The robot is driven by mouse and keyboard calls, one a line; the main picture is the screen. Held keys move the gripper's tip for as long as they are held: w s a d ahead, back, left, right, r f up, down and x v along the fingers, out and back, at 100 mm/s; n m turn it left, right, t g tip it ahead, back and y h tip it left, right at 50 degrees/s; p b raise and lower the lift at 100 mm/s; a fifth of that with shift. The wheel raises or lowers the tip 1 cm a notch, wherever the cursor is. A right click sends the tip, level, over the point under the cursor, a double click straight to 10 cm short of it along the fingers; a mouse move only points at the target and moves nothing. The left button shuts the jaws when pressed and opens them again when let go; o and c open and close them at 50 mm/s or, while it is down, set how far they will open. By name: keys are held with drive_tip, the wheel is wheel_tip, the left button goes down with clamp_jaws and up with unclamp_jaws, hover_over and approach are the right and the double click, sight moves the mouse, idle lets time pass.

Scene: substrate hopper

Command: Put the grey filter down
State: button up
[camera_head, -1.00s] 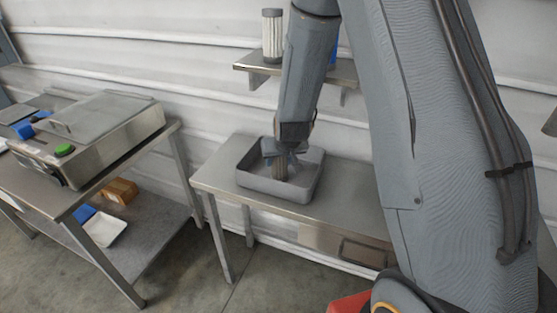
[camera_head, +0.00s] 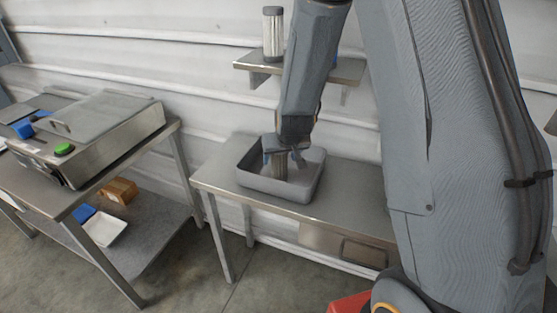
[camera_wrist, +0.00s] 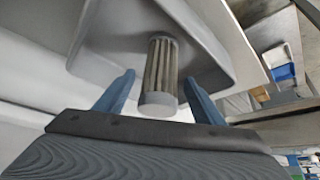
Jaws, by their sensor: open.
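The grey filter (camera_head: 279,168), a ribbed cylinder with a pale end cap, stands inside the grey tray (camera_head: 256,184) on the middle table. My gripper (camera_head: 284,156) is over the tray, just above the filter. Its two blue fingers are spread, one on each side of the filter, with visible gaps in the wrist view. The filter's base contact is partly hidden by the tray's front wall.
A white filter with a dark cap (camera_head: 272,34) stands on the wall shelf (camera_head: 345,72). At left, a steel machine (camera_head: 110,125) with a green button sits on a bench; its lower shelf holds a brown box (camera_head: 119,190) and a white tray (camera_head: 104,229). The middle table (camera_head: 345,200) is clear right of the grey tray.

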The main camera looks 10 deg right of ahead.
drive_tip(key=v, duration=0.8)
drive_tip(key=s+r+g, duration=0.1)
drive_tip(key=s+g, duration=0.1)
drive_tip(key=s, duration=0.7)
drive_tip(key=s+d+r+g, duration=0.1)
drive_tip(key=s+r+g, duration=0.1)
drive_tip(key=s, duration=0.8)
drive_tip(key=shift+s+d+r+g+p, duration=0.15)
drive_tip(key=shift+d+r+g+p, duration=0.1)
drive_tip(key=shift+r+g+p, duration=0.05)
